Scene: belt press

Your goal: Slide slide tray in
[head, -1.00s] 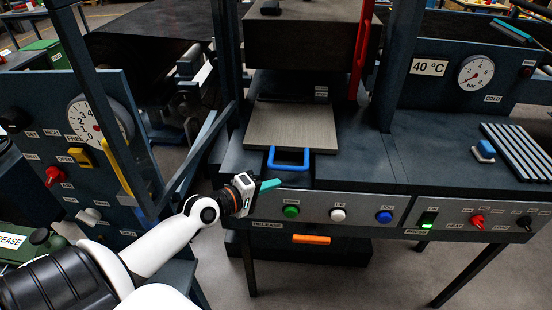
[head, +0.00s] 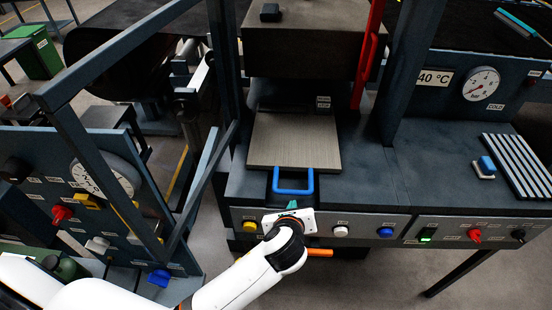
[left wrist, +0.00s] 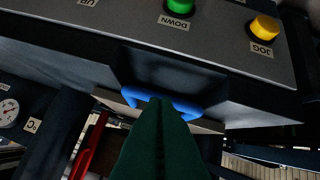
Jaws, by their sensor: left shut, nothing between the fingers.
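The slide tray (head: 295,140) is a flat grey plate sticking out at the front of the press, under the dark upper block. Its blue U-shaped handle (head: 293,191) faces me. My left gripper (head: 291,206) is just in front of the handle, its green fingers shut and empty. In the left wrist view the shut fingers (left wrist: 160,125) overlap the middle of the blue handle (left wrist: 133,95); I cannot tell whether they touch it. My right gripper is not in view.
A button panel lies below the tray, with a yellow button (head: 249,226), white button (head: 340,231) and blue button (head: 385,231). A red lever (head: 367,70) stands right of the upper block. A dark frame post (head: 226,90) rises at the left.

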